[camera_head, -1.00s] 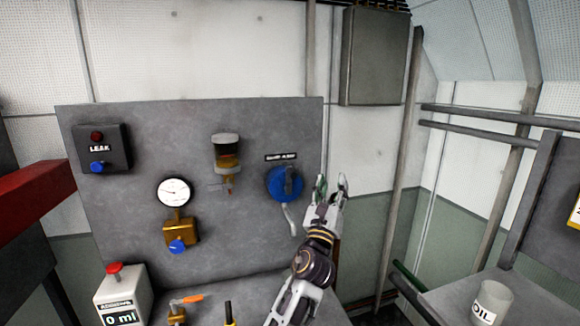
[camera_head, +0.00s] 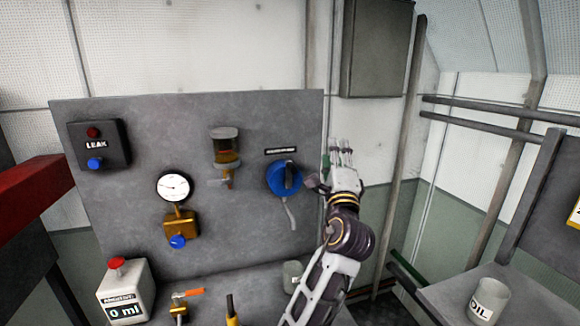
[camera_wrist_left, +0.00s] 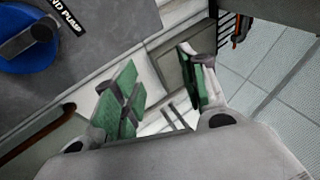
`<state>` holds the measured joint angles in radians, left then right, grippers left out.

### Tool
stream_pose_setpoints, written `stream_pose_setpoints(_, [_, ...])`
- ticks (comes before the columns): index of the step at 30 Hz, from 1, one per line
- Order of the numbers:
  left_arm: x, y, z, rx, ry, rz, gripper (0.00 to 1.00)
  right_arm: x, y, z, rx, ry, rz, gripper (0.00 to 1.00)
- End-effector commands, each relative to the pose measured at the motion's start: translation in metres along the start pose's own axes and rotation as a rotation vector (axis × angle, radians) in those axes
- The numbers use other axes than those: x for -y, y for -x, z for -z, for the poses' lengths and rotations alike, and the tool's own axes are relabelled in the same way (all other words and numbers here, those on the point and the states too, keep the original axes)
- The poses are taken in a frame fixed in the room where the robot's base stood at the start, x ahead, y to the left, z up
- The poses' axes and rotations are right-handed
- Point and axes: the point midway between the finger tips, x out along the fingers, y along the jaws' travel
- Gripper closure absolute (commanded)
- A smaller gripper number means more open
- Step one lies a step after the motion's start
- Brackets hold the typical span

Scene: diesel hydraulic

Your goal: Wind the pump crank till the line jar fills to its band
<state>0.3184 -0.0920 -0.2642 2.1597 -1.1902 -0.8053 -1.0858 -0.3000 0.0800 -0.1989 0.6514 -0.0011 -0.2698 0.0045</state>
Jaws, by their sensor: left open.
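The blue hand pump (camera_head: 284,178) is mounted on the grey panel, under a small black label. A dark handle lies across its face, and it also shows in the left wrist view (camera_wrist_left: 28,48) at the upper left. The line jar (camera_head: 226,147) hangs on the panel left of the pump, with amber liquid in it; I cannot make out its band. My left gripper (camera_head: 338,150) is just right of the pump, past the panel's edge, open and empty. Its green-padded fingers (camera_wrist_left: 160,95) stand apart in the left wrist view. My right gripper is not in view.
A gauge (camera_head: 173,188) and a brass valve block (camera_head: 181,224) sit left on the panel. A leak box (camera_head: 99,146) is at upper left. A white meter reading 0 ml (camera_head: 125,292) stands below. An oil cup (camera_head: 488,302) stands on the right bench.

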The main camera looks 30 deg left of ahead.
Motion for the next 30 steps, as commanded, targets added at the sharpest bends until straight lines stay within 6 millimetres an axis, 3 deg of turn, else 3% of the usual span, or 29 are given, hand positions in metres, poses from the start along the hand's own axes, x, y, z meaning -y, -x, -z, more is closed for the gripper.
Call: stream_pose_setpoints(30, [-0.063, 0.024, -0.045, 0.363, 1.034, -0.19, 0.58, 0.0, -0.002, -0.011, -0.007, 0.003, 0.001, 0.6])
